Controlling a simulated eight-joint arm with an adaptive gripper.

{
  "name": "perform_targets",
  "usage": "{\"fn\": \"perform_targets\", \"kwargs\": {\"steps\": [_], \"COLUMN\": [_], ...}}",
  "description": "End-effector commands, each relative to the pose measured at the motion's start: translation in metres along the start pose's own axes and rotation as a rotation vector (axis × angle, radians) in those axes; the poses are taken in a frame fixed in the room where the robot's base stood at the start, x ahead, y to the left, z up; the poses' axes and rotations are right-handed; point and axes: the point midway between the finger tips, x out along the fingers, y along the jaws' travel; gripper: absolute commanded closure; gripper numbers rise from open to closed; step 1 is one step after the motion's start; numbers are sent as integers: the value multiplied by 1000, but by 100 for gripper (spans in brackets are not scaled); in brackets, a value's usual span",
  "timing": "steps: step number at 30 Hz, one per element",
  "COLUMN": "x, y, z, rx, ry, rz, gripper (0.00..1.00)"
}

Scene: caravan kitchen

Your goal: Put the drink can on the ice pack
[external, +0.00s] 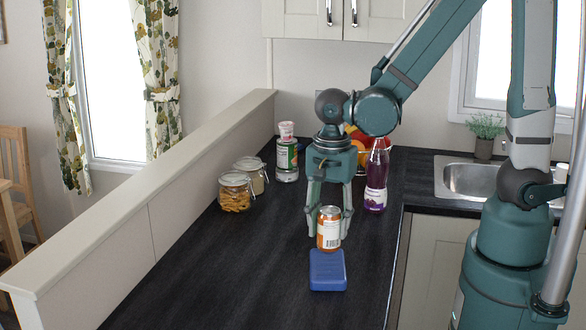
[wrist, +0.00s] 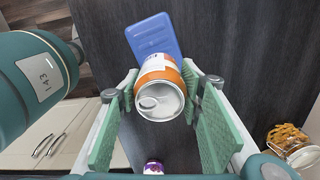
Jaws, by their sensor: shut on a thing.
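The drink can (external: 329,229) is orange and white with a silver top. It is upright between the fingers of my gripper (external: 329,220), which is shut on it. The wrist view shows the can (wrist: 160,88) between the green finger pads of my gripper (wrist: 160,92). The ice pack (external: 327,270) is a flat blue block lying on the dark worktop, just in front of the can in the external view. In the wrist view the ice pack (wrist: 153,38) lies beyond the can, which overlaps its near edge. I cannot tell how far the can is above the worktop.
A purple bottle (external: 376,176) stands right of my gripper. Behind are a tin (external: 287,160) with a cup on top and a bowl of fruit (external: 361,146). Glass jars (external: 236,192) stand left by the low wall. The worktop (external: 225,275) left of the ice pack is clear.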

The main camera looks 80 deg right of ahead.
Motion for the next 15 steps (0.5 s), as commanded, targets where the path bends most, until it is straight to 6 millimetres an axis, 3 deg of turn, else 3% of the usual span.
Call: {"fn": "perform_targets", "kwargs": {"steps": [15], "x": [29], "y": [0], "z": [0], "rx": [0], "ry": [0], "rz": [0], "gripper": [80]}}
